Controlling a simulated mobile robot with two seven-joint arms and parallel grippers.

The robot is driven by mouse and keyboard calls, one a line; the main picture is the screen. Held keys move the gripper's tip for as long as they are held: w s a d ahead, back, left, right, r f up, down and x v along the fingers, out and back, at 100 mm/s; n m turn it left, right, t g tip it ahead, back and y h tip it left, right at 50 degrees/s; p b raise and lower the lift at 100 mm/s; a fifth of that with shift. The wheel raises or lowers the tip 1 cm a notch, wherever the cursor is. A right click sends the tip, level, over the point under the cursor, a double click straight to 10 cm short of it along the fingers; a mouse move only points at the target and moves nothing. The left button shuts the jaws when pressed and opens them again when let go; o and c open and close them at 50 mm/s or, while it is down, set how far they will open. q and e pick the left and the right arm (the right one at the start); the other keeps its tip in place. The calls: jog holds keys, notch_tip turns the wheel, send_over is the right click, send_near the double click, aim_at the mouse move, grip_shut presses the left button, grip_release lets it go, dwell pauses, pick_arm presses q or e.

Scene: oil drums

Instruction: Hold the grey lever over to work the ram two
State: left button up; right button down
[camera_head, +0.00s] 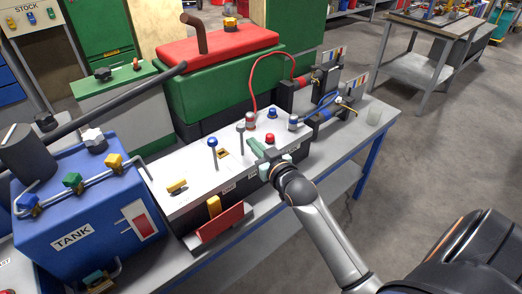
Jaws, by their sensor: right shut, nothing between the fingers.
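The grey lever (241,138) stands on the pale top of the control box (190,172), its round knob up, looking near upright. A blue-knobbed lever (213,150) stands to its left. My right gripper (258,154) is shut and empty, low over the box's right part, just right of the grey lever. I see no clear contact between them. Two rams sit at the bench's far right end, one with red parts (303,83) and one with blue parts (325,114). Which is ram two I cannot read. My left gripper is out of view.
A blue tank (75,215) with yellow and green valve knobs stands at the left. Red and blue hoses run from box fittings to the rams. A red button (270,138) and a yellow knob (177,186) are on the box. Open floor lies right.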

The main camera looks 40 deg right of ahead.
jog(key=shift+s+a+r, duration=0.1)
jog(key=shift+s+r, duration=0.05)
jog(key=shift+s, duration=0.65)
jog(key=shift+s+a+r, duration=0.1)
jog(key=shift+s+r, duration=0.05)
jog(key=shift+s, duration=0.65)
